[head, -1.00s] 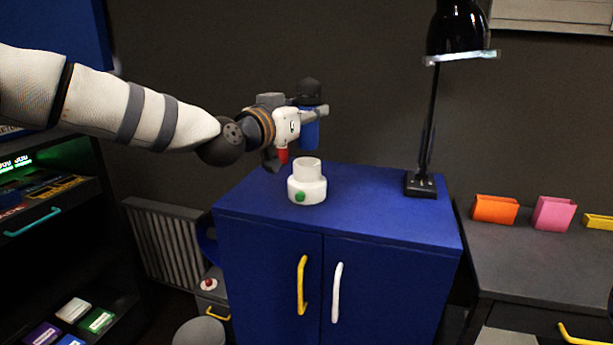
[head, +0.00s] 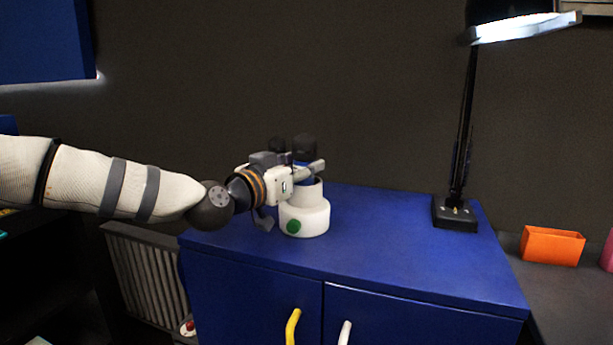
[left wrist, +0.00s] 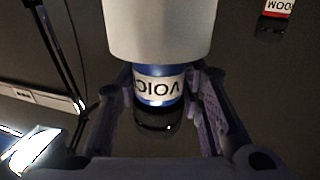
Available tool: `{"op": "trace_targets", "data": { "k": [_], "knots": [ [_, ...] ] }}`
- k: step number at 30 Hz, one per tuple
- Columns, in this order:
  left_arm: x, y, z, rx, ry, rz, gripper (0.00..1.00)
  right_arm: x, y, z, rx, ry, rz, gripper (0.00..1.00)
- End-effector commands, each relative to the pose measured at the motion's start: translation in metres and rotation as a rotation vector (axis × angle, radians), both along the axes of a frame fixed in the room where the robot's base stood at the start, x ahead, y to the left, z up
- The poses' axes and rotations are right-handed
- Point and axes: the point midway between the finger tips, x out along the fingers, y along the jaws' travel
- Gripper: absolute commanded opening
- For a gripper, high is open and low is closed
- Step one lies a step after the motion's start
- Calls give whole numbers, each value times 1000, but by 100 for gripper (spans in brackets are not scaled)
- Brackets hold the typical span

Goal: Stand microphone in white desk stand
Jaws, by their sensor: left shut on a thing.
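The microphone has a black head (head: 304,147) and a blue body (head: 305,182). It is upright, and my left gripper (head: 308,170) is shut on it. In the left wrist view its labelled blue band (left wrist: 158,86) lies between the fingers. The white desk stand (head: 304,217), with a green dot on its front, stands on the blue cabinet. The microphone is over the stand, its lower part hidden by the stand's collar (left wrist: 160,30). How deep it sits, I cannot tell. My right gripper is not in view.
A second dark head (head: 278,145) shows behind my gripper; a red-banded, labelled object (left wrist: 278,8) shows in the left wrist view. A black lamp (head: 455,213) stands at the cabinet's right. The blue cabinet top (head: 400,250) is clear in front. An orange bin (head: 552,246) is farther right.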

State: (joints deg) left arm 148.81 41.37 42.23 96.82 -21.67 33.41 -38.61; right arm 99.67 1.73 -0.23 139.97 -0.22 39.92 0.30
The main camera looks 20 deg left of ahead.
Motion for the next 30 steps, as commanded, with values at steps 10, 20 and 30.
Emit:
{"op": "trace_targets", "data": {
  "k": [10, 20, 30],
  "knots": [
    [-1, -1, 2, 2, 2, -3, 54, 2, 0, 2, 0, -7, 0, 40],
    [-4, 0, 5, 1, 1, -2, 54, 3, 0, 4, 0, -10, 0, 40],
    [-77, 23, 10, 0, -4, -2, 54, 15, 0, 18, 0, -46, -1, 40]
  ]
}}
